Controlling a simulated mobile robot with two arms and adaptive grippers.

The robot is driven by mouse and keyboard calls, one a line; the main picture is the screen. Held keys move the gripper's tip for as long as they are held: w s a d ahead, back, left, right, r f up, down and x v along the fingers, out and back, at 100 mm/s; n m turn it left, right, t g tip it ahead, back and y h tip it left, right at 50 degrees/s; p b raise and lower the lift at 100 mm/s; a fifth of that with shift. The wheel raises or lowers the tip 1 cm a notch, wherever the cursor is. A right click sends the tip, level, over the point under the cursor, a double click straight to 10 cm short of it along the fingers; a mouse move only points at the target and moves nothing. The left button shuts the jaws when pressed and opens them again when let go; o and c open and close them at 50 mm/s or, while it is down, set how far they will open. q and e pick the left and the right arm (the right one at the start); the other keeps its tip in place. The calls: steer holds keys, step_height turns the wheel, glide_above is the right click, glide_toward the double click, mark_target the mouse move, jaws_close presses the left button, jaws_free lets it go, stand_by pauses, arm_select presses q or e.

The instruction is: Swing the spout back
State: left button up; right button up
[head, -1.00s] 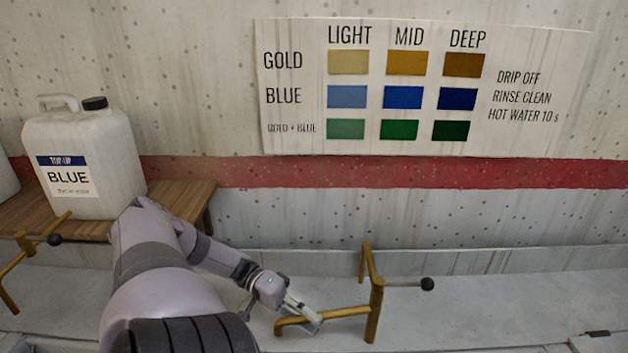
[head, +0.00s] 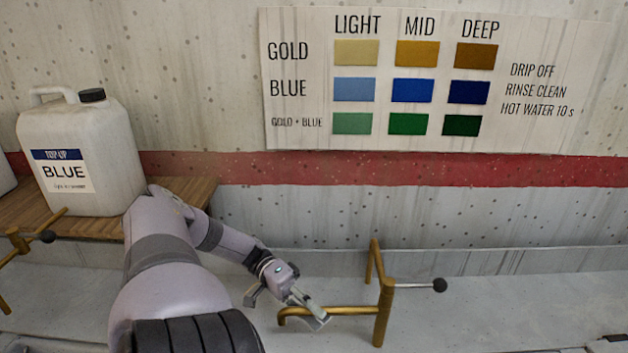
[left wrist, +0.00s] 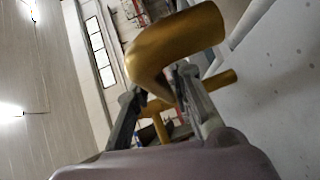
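The brass spout (head: 340,311) runs left from an upright brass post (head: 383,315) above the grey trough, its tip bent down at the left. A lever with a black knob (head: 439,285) sticks out right of the post. My left gripper (head: 285,307) is at the spout's left part, one finger crossing over the spout, the other apart to the left. In the left wrist view the fingers stand apart, with the bent brass pipe (left wrist: 175,45) at and above their tips. I cannot tell whether they touch it. My right gripper is not in view.
A white jug labelled BLUE (head: 82,155) stands on a wooden shelf (head: 185,193) at left. A second brass tap (head: 22,243) with a black knob is below it. A colour chart (head: 435,80) hangs on the wall. The trough right of the post is mostly clear.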

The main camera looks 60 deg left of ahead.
arm_select(q)
steer(key=o, duration=0.3)
steer(key=v, duration=0.7)
steer(key=shift+a, duration=0.3)
stand_by(0.5)
